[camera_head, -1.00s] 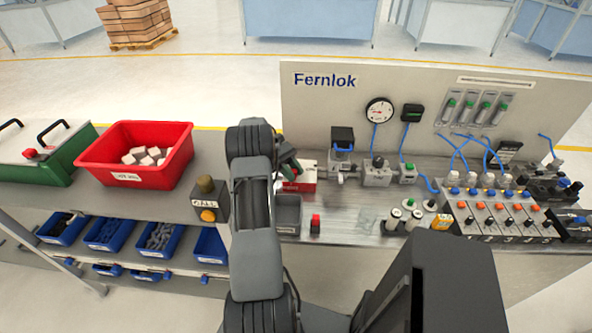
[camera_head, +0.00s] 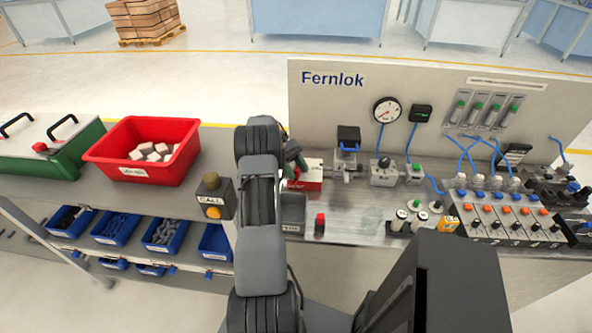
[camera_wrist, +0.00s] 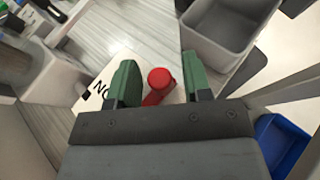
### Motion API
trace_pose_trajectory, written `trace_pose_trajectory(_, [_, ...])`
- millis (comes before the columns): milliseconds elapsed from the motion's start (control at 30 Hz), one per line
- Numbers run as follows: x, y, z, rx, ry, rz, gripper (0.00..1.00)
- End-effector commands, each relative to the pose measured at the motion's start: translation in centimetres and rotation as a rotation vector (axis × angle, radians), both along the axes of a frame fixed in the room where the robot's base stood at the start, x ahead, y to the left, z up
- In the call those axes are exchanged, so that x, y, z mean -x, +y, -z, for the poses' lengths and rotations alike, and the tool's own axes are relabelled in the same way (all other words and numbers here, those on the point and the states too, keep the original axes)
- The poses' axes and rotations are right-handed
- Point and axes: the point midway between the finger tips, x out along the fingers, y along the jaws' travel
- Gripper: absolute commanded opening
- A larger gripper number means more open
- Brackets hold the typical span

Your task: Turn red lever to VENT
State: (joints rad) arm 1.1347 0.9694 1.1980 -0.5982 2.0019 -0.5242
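The red lever (camera_wrist: 158,80) shows in the wrist view as a round red knob on a short red arm over a white plate with black lettering, partly hidden. My gripper (camera_wrist: 160,78) is open, its green fingers on either side of the lever with a visible gap at each side. In the head view my gripper (camera_head: 293,170) is at the red and white unit (camera_head: 310,176) on the bench; my arm hides part of it and the lever. No VENT label is readable.
A grey bin (camera_wrist: 232,38) is close beside the right finger. In the head view, a valve assembly (camera_head: 346,165) and round gauge (camera_head: 388,110) stand to the right. A red bin (camera_head: 140,175) and CALL button box (camera_head: 213,197) are left of my arm.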

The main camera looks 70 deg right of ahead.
Motion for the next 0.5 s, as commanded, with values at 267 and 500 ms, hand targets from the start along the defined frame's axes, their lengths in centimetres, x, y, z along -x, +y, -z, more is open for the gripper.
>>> trace_pose_trajectory(267, [0.0, 0.1, 0.0, -0.005, 0.001, 0.001, 0.49])
trace_pose_trajectory(500, [0.0, 0.1, -2.7, -0.002, 0.000, 0.000, 0.49])
